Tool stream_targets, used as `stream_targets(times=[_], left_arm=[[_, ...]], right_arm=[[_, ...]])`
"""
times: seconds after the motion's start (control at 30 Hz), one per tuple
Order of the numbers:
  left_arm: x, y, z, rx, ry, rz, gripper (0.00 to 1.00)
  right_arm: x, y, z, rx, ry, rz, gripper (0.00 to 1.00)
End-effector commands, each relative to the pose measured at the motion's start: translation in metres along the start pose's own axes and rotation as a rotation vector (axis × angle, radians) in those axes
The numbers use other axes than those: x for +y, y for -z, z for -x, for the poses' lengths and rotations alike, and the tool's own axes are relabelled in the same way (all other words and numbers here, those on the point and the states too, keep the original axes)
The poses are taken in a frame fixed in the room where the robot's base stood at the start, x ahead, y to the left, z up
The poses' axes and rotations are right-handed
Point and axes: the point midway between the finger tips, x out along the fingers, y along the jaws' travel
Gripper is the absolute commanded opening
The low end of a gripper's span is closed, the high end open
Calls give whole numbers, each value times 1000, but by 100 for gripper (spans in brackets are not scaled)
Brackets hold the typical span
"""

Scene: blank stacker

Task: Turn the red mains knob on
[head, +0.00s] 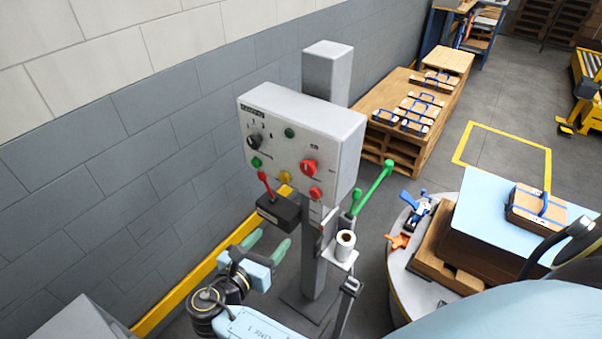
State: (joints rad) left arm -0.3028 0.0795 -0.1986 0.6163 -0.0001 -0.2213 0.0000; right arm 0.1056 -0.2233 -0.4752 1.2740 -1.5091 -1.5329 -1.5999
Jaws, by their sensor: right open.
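A light grey control box (335,135) is mounted on a grey post. A red knob (308,167) sits on the right part of its front face, the larger of two red controls there. Its exact setting is too small to tell. My right gripper (266,244) is below and to the left of the box, its two teal fingers apart and nothing visible between them. It is clear of the knob in the picture. My left gripper is not in view.
A smaller red control (316,193) is below the knob. A black box with a red lever (267,186) juts out under the panel. A green handle (376,186) and a paper roll (345,241) are right of the post. A block wall (150,120) is behind.

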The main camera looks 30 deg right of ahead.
Motion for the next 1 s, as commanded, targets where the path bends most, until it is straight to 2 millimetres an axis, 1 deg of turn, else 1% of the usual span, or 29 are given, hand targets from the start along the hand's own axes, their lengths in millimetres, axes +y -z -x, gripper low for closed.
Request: stream_targets(times=[0.03,0.1,0.2,0.27,0.37,0.47,0.7,0.8,0.9,1.0], left_arm=[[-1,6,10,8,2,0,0],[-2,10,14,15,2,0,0],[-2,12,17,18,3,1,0],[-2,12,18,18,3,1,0],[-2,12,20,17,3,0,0],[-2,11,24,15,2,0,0],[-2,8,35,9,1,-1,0],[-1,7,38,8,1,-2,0],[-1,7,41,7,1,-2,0],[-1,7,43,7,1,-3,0]], right_arm=[[-1,-40,11,-62,41,15,57],[-6,-74,21,-126,98,36,57],[-12,-102,30,-173,154,52,57],[-14,-109,31,-185,169,56,57],[-16,-113,23,-192,178,61,57],[-19,-116,7,-193,178,61,57],[-28,-126,-43,-192,176,60,57],[-31,-129,-62,-191,175,61,57],[-33,-132,-77,-190,175,60,57],[-34,-133,-87,-189,173,60,57]])
